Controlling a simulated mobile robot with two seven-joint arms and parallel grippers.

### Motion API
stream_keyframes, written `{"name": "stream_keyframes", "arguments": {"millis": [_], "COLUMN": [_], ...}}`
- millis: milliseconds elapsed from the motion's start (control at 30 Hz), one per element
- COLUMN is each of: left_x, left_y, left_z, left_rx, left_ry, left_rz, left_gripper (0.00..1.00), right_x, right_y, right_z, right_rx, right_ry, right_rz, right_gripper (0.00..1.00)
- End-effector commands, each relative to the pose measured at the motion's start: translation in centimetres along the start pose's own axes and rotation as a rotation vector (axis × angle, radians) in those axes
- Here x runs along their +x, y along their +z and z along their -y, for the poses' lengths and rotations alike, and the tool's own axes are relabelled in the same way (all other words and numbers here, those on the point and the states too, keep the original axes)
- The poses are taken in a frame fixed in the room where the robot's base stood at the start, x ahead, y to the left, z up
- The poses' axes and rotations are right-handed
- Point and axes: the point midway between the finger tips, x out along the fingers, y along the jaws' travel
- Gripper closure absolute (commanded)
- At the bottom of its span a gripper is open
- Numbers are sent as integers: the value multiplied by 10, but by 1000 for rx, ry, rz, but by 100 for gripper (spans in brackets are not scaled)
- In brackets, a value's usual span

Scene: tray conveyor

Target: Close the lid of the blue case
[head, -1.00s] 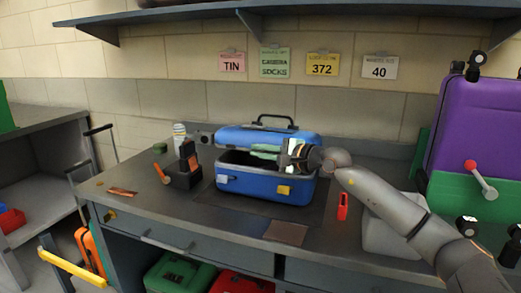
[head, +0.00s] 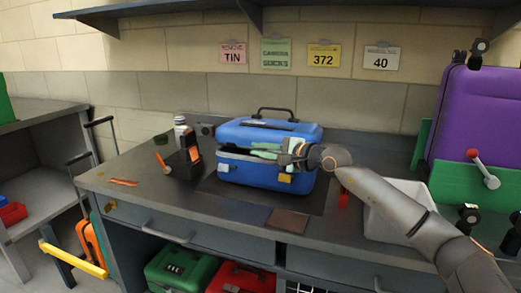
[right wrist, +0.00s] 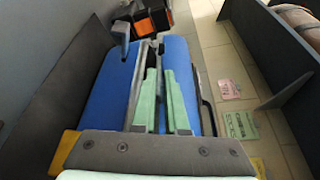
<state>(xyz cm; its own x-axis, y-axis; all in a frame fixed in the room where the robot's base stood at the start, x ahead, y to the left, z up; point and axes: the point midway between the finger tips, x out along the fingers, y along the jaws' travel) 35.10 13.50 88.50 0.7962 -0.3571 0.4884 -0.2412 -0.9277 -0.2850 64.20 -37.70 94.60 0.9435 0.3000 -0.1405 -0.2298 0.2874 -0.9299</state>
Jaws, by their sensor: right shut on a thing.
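The blue case (head: 262,174) stands on the grey workbench. Its blue lid (head: 250,133), with a black handle on top, is tilted low over the body, leaving a narrow dark gap at the front. My right gripper (head: 264,151) reaches in from the right at this gap, its pale green fingers along the lid's front edge. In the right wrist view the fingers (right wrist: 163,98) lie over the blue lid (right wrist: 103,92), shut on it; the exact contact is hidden. My left gripper is in neither view.
Left of the case stand a black holder (head: 183,165) with an orange-marked item and a white bottle (head: 180,128). A dark flat pad (head: 287,221) lies in front. A light grey bin (head: 390,222) and purple case (head: 482,125) are at the right.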

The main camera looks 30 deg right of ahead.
Motion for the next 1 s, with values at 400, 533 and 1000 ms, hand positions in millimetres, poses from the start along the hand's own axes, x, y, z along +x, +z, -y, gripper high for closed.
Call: {"name": "stream_keyframes", "arguments": {"millis": [400, 533, 1000], "left_x": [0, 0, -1], "left_y": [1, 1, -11], "left_z": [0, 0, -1], "left_rx": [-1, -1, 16], "left_ry": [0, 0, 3], "left_rz": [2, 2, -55], "left_gripper": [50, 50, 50], "right_x": [0, 0, -54], "right_y": [-2, -2, -2], "right_z": [0, 1, -1], "right_rx": [0, 0, -7], "right_ry": [-1, -2, 3], "right_rz": [-4, -5, -6], "right_gripper": [62, 62, 62]}}
